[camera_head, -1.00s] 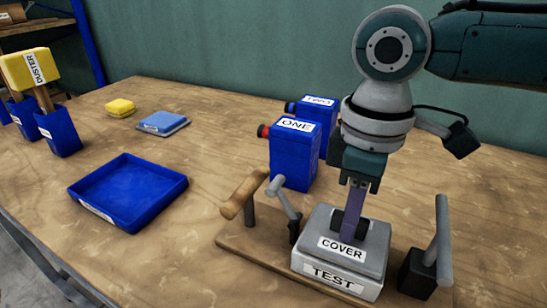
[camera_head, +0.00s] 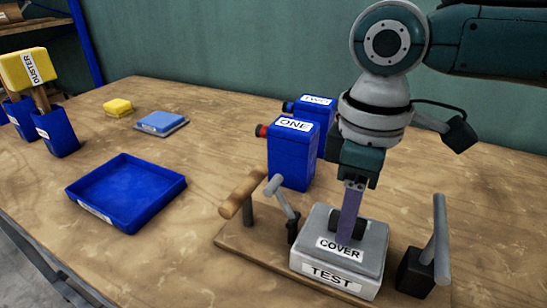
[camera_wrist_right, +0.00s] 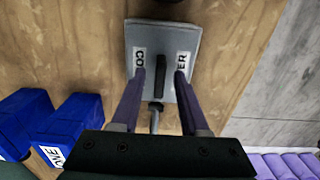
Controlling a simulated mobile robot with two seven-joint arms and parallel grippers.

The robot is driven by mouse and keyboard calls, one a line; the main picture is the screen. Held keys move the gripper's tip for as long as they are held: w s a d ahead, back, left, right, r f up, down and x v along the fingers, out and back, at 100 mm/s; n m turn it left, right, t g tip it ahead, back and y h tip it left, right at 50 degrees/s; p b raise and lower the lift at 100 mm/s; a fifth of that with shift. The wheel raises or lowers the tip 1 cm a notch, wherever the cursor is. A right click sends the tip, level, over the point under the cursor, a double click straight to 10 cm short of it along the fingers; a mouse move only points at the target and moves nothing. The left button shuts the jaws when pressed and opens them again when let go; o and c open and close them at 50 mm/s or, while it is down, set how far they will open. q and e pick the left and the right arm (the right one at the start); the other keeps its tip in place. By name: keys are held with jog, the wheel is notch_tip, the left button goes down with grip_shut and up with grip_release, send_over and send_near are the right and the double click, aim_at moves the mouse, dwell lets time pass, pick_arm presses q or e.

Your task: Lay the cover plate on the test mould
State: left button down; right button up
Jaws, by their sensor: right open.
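The grey cover plate (camera_head: 374,240), labelled COVER, lies flat on top of the test mould (camera_head: 336,277), a pale block labelled TEST. The plate also shows in the wrist view (camera_wrist_right: 187,38), with its dark upright handle (camera_wrist_right: 159,78) in the middle. My right gripper (camera_head: 350,236) points down over the plate from above. In the wrist view its two purple fingers (camera_wrist_right: 158,75) are apart, one on each side of the handle, with gaps between. The plate hides most of the mould's top. My left gripper is not in view.
The mould stands on a wooden base (camera_head: 240,248) with lever clamps (camera_head: 283,203) on the left and a grey post (camera_head: 440,245) on the right. Blue boxes ONE (camera_head: 290,160) and TWO (camera_head: 326,110) stand behind. A blue tray (camera_head: 127,192) lies left, with clear table between.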

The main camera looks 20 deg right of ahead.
notch_tip(320, 180, up, 11)
jog(key=p, duration=0.1)
jog(key=s+a+f+t+y, duration=0.1)
jog(key=s+a+f+y, duration=0.1)
jog(key=s+a+f, duration=0.3)
jog(key=s+a+f+t+y, duration=0.1)
jog(key=s+a+f, duration=0.15)
jog(key=a, duration=0.35)
jog(key=s+d+f+m+t+h, duration=0.1)
jog(key=s+d+f+m+h, duration=0.1)
jog(key=s+d+m, duration=0.4)
jog(key=shift+s+d+f+t+h, duration=0.3)
jog(key=shift+s+d+h, duration=0.1)
jog(key=shift+s+d, duration=0.7)
